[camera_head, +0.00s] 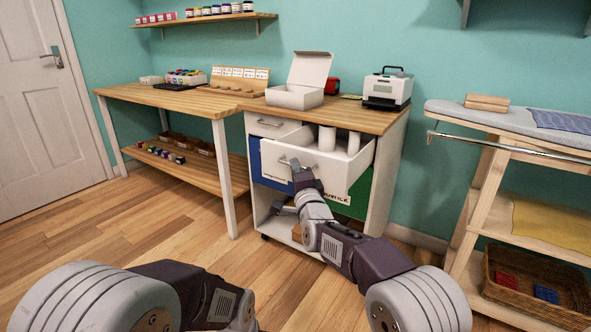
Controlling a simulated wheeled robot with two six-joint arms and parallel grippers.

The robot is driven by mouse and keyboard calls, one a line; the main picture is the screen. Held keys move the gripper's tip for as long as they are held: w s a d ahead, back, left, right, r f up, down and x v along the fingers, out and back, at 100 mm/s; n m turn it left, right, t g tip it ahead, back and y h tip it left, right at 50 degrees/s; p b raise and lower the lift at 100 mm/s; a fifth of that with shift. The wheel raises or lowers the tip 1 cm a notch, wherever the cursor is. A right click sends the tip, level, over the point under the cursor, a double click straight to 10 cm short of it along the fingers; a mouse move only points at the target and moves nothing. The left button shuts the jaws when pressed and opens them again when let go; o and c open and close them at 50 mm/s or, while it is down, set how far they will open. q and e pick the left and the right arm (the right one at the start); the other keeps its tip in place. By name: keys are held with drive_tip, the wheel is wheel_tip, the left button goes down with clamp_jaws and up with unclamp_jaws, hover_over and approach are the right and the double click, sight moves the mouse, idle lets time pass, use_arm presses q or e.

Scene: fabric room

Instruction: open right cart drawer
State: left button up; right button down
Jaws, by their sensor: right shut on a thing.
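The white cart (385,165) stands at the centre under a wooden top. Its right drawer (325,171) is pulled out well past the cart front, and white cylinders (327,138) stand inside it. My right gripper (294,168) is at the drawer's front and shut on its bar handle (284,160); the fingers partly hide the handle. The left drawer (270,125) sits closed in the cart, with its own bar handle. My left arm shows at the bottom left, but its gripper is out of the picture.
An open white box (295,97) and a small white machine (387,90) stand on the cart top. A wooden table (170,97) is at the left. A shelf rack (485,190) with a basket (530,280) is at the right. The wooden floor at the left is clear.

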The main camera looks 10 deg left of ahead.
drive_tip(key=c, duration=1.5)
unclamp_jaws()
drive_tip(key=shift+s+d, duration=0.1)
drive_tip(key=p+v, duration=0.2)
drive_tip(key=v, duration=0.6)
drive_tip(key=shift+s+d+f+p, duration=0.1)
drive_tip(key=shift+s+p, duration=0.2)
drive_tip(key=shift+s, duration=0.1)
